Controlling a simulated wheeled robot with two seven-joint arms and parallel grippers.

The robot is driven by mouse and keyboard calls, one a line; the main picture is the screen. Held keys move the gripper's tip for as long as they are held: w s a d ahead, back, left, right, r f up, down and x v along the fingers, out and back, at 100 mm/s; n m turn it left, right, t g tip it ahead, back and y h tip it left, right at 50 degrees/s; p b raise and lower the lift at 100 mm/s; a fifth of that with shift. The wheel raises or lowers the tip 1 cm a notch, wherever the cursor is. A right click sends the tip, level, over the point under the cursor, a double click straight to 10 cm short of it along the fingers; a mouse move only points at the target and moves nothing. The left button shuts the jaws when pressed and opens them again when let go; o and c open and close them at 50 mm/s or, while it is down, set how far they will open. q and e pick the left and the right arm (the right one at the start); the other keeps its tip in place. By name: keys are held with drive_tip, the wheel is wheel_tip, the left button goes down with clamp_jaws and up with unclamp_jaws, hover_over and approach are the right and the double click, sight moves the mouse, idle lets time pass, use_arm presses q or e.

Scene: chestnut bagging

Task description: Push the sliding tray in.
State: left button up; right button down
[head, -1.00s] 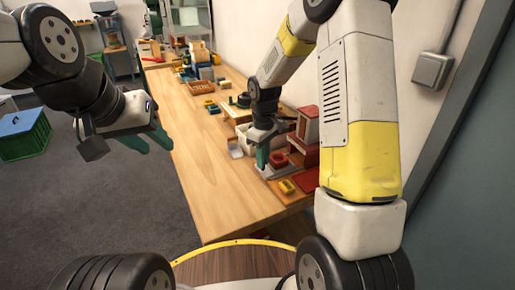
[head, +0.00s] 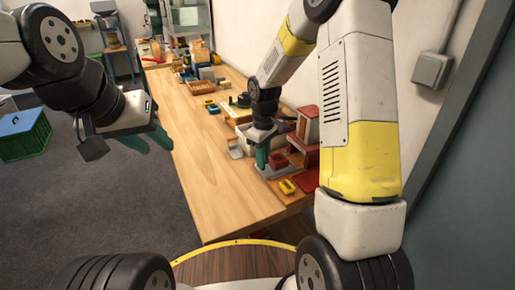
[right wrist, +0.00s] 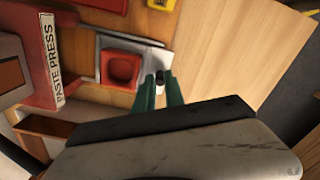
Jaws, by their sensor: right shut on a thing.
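The sliding tray (right wrist: 150,60) is a grey metal plate beside the paste press (right wrist: 48,60), with a square red cup (right wrist: 121,68) on it. A small dark knob (right wrist: 160,77) is at the tray's edge. My right gripper (right wrist: 160,90) is shut on the knob, its teal fingers on either side. In the head view my right gripper (head: 262,158) points down beside the red cup (head: 278,160), and the tray is mostly hidden there. My left gripper (head: 149,141) is open and empty, off the table's left edge.
The wooden table (head: 215,170) is clear at its left and front. A yellow piece (head: 288,187) and a red plate (head: 308,180) lie near the press. A wooden tray (head: 202,87) and several small items stand farther back. A green crate (head: 24,137) is on the floor at left.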

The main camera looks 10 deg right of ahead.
sight(281, 157)
drive_tip(key=d, duration=0.2)
drive_tip(key=w+d, duration=0.1)
drive_tip(key=d, duration=0.1)
drive_tip(key=w+d, duration=0.1)
drive_tip(key=d, duration=0.1)
drive_tip(key=shift+w+d, duration=0.2)
drive_tip(key=shift+d, duration=0.1)
drive_tip(key=c, duration=1.7)
unclamp_jaws()
